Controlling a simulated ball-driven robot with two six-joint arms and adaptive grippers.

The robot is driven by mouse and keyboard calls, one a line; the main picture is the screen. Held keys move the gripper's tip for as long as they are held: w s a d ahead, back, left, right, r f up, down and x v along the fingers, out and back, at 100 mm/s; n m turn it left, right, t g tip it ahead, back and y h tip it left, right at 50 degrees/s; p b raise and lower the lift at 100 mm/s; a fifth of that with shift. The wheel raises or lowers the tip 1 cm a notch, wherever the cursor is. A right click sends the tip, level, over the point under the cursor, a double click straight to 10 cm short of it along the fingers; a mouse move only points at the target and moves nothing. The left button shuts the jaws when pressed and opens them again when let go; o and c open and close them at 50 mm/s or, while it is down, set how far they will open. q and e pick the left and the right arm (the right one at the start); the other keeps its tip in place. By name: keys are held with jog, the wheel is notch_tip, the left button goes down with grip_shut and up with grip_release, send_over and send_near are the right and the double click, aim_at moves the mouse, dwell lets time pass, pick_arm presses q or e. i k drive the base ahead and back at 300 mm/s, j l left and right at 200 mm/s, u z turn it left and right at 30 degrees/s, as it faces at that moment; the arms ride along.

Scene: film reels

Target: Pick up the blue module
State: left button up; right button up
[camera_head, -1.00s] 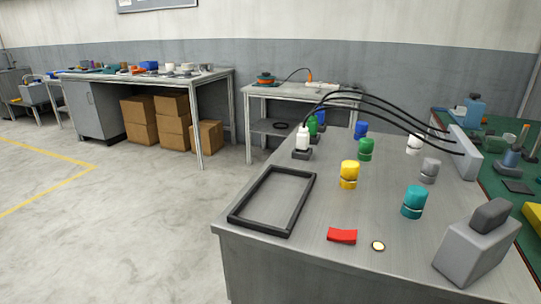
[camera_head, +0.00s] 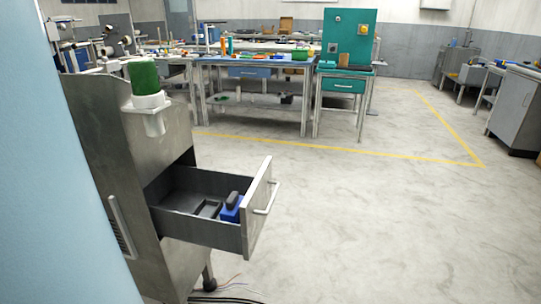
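A blue object (camera_head: 231,213) with a dark top lies inside an open drawer (camera_head: 205,230), close to the drawer's front panel. It may be a blue module, but it is small and partly hidden by the drawer wall. A dark grey piece (camera_head: 208,209) lies beside it in the drawer. The drawer sticks out to the right from a grey metal cabinet (camera_head: 160,150) at the left. Neither of my grippers shows in the head view.
A green cylinder (camera_head: 144,76) sits in a white holder on the cabinet. A light blue surface (camera_head: 75,200) blocks the near left. Workbenches and a teal cabinet (camera_head: 347,38) stand at the back. The floor (camera_head: 380,220) to the right is clear. Cables (camera_head: 230,292) lie below the drawer.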

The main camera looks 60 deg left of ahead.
aim_at(230, 213)
jog(key=u, duration=2.1)
